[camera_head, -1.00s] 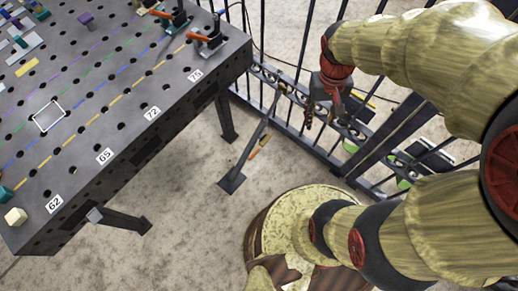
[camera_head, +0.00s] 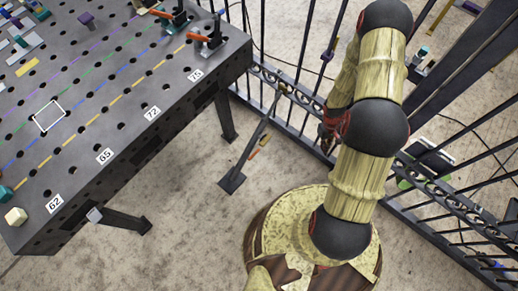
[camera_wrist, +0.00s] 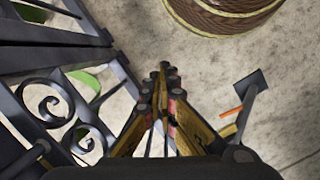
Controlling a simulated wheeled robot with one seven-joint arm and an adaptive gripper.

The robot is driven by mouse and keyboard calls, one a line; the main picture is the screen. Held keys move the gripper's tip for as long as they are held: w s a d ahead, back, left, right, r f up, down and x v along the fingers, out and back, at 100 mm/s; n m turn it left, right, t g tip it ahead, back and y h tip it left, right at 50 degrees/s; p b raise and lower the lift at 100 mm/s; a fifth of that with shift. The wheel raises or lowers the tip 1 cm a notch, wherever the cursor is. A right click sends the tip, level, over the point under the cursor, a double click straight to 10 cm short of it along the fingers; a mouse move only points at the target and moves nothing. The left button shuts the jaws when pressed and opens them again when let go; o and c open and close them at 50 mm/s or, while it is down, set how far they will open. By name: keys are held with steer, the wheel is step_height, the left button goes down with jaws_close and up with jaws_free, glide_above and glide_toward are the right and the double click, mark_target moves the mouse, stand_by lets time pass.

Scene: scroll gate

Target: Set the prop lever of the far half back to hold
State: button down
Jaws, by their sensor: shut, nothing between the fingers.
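A dark prop bar (camera_head: 257,137) slants from the gate's lower rail down to a square foot plate (camera_head: 232,181) on the floor. A small orange lever (camera_head: 260,146) sits beside the bar; I cannot tell its setting. In the wrist view the foot plate (camera_wrist: 252,84) and part of the orange lever (camera_wrist: 231,112) show at the right. The barred gate half (camera_head: 283,105) stands behind the prop. My gripper (camera_wrist: 164,70) is shut and empty, apart from the lever. In the head view my gripper (camera_head: 327,138) is partly hidden by my arm, near the gate, right of the prop.
A perforated work table (camera_head: 120,85) with red-orange clamps (camera_head: 206,38) fills the left. More gate bars and scrolls (camera_head: 440,190) stand at the right; a scroll (camera_wrist: 45,105) is close to my gripper in the wrist view. Floor between table and gate is clear around the foot plate.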

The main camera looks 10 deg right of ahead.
mark_target(259, 151)
steer(key=s+a+f+n+t+y, duration=0.15)
steer(key=a+f, duration=0.25)
steer(key=f, duration=0.7)
steer(key=a+f+n+t+y, duration=0.15)
steer(key=a+f, duration=0.25)
steer(key=f, duration=0.7)
steer(key=w+a+r+n+t+y, duration=0.3)
steer(key=w+a+t, duration=0.4)
steer(key=w, duration=0.6)
steer(key=shift+m+g+y, duration=0.3)
steer(key=shift+g+y, duration=0.3)
steer(key=shift+y, duration=0.1)
steer(key=shift+s+b+x, duration=0.1)
steer(key=shift+b+x, duration=1.7)
steer(key=shift+x, duration=3.2)
steer(key=shift+s+b+x, duration=0.15)
steer(key=shift+b+x, duration=1.65)
steer(key=shift+x, duration=3.2)
steer(key=shift+a, duration=0.2)
steer(key=shift+f, duration=0.15)
